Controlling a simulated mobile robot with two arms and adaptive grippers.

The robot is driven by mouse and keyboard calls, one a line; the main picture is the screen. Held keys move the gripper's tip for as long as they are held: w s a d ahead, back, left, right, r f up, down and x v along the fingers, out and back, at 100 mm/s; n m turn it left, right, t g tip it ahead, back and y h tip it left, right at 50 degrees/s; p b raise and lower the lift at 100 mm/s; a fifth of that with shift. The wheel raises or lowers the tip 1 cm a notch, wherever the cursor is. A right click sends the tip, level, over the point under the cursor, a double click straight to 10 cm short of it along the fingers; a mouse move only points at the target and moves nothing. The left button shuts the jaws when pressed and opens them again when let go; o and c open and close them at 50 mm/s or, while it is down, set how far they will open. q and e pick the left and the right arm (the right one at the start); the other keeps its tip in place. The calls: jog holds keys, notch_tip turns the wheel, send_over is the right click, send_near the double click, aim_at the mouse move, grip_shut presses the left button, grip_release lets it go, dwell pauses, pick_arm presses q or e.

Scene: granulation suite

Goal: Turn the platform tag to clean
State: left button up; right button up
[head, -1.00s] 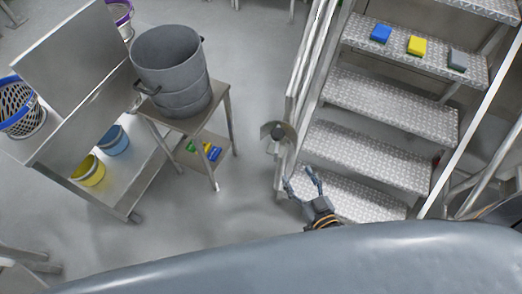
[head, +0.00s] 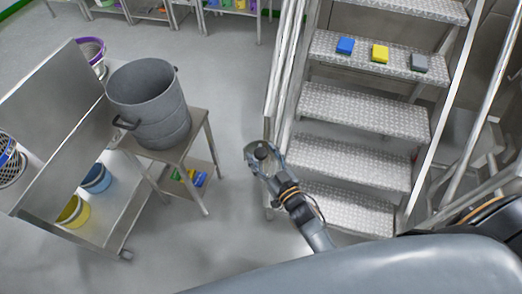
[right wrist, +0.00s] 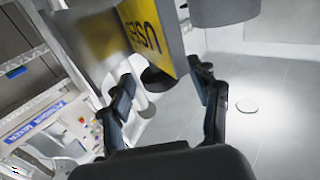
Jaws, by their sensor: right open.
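The platform tag (head: 252,148) hangs at the lower left of the steel steps in the head view, partly covered by my right gripper. In the right wrist view its yellow face (right wrist: 143,30) carries dark lettering that seems to read "USED". A dark round knob (right wrist: 157,80) sits below that face. My right gripper (head: 262,153) is at the tag in the head view. In the right wrist view its two fingers (right wrist: 164,84) are spread, one on each side of the knob; I cannot tell whether they touch it. My left gripper is out of view.
Steel steps (head: 355,155) with a handrail rise beside the tag. Blue, yellow and grey blocks lie on an upper step. A grey bucket (head: 150,100) stands on a small table (head: 190,135) to the left. Open floor lies between table and steps.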

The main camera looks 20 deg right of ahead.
jog(key=shift+w+a, duration=0.2)
jog(key=shift+w, duration=0.3)
jog(key=c, duration=1.2)
